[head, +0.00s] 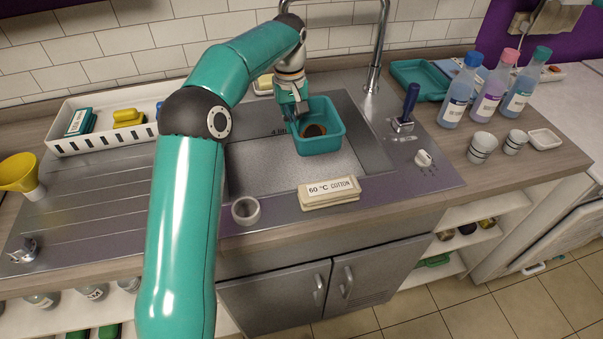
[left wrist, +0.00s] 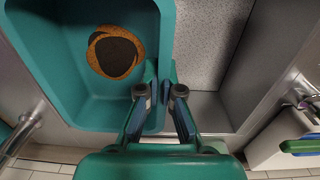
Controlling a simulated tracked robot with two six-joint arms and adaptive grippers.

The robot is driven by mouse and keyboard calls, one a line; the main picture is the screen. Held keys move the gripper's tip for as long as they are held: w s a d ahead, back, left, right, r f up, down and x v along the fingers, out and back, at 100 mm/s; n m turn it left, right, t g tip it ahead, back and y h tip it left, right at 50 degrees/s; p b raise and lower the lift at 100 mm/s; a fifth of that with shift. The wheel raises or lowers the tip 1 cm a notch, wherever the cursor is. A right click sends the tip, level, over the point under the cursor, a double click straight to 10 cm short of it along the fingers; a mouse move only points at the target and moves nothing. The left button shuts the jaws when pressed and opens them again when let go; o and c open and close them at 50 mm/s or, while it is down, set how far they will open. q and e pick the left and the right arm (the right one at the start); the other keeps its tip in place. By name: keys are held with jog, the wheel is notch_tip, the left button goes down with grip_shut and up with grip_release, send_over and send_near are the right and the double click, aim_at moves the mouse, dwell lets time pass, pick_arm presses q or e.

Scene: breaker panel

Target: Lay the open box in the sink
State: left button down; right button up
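The open box (head: 322,143) is teal and upright, with a dark round thing with an orange-brown rim inside it. It is over the back right part of the steel sink (head: 262,178); I cannot tell whether its bottom touches the sink floor. My left gripper (head: 292,112) is at the box's left wall. In the left wrist view the gripper (left wrist: 165,92) has one finger on each side of the wall of the box (left wrist: 85,95), gripping it near the rim. The grey speckled sink floor (left wrist: 205,40) shows beside it. My right gripper is not in view.
A faucet (head: 376,60) rises behind the sink. A blue-handled brush (head: 407,105) stands right of it. A label block marked 60 °C cotton (head: 328,193) and a white ring (head: 245,211) sit at the front edge. A white tray (head: 95,142) is left, bottles (head: 460,90) right.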

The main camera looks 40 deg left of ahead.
pick_arm(q)
notch_tip(320, 180, down, 19)
jog(key=shift+w+f, duration=0.15)
jog(key=shift+f, duration=0.05)
dwell(0.3)
jog(key=c, duration=1.8)
grip_release()
jog(key=o, duration=0.5)
notch_tip(320, 180, up, 12)
jog(key=shift+a+r, duration=0.1)
